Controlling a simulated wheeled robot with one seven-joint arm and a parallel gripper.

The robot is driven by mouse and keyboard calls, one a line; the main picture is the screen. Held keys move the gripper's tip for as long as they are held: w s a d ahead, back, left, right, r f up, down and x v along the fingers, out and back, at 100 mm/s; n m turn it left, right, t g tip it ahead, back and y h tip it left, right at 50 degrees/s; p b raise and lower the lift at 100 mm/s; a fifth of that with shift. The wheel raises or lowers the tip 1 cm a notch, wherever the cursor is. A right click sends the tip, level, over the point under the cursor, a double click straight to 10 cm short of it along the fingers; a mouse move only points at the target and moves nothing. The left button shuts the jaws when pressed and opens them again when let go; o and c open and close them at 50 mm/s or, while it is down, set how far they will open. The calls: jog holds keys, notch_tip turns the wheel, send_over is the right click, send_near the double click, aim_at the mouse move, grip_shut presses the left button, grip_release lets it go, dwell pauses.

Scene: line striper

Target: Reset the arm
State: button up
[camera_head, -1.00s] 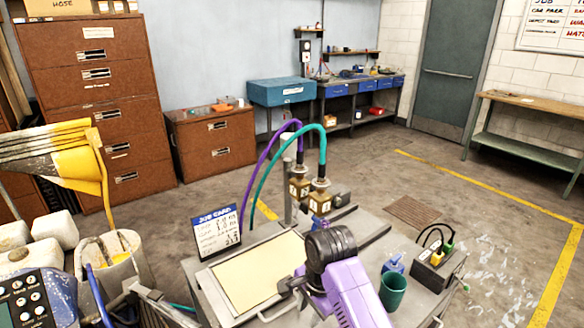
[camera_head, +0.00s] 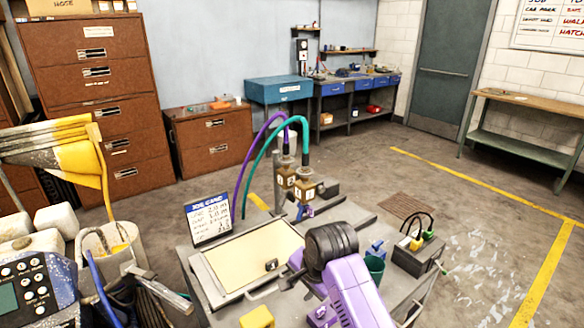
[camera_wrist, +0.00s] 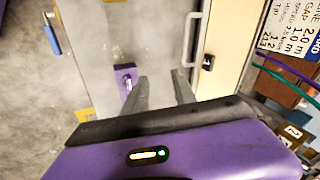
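My purple arm (camera_head: 352,292) with its black joint (camera_head: 331,243) reaches over the grey work cart (camera_head: 222,318) in the head view. My gripper shows in the wrist view (camera_wrist: 163,88); its two grey fingers are apart with nothing visible between them. The fingers are over the grey cart top, near a small purple block (camera_wrist: 125,77). A small black piece (camera_head: 272,265) lies on the cream panel (camera_head: 245,250); it also shows in the wrist view (camera_wrist: 208,62), right of the fingers. In the head view, the gripper's fingers are not clearly visible.
A job card (camera_head: 208,220) stands at the cart's left. Two brass-coloured blocks (camera_head: 304,188) with purple and teal hoses rise at the back. A green cup (camera_head: 375,268) and a black box (camera_head: 416,255) stand right of my arm. A yellow block (camera_head: 257,317) is at the front.

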jog(key=w+a+r+n+t+y, duration=0.2)
jog(key=w+r+n+t, duration=0.1)
jog(key=t, duration=0.2)
jog(key=s+d+n+t+h, duration=0.1)
jog(key=s+d, duration=0.5)
jog(key=s, duration=1.1)
jog(key=s+d+r+n+t+h+b, duration=0.1)
jog(key=s+d, duration=0.6)
jog(key=s, duration=1)
jog(key=s+d+r+n+t+h, duration=0.1)
jog(key=s+d, duration=0.5)
jog(key=s, duration=1.1)
jog(key=n+t+h, duration=0.1)
jog(key=n+t, duration=0.1)
jog(key=shift+d+r+t, duration=0.25)
jog(key=shift+t, duration=0.15)
jog(key=shift+a, duration=0.1)
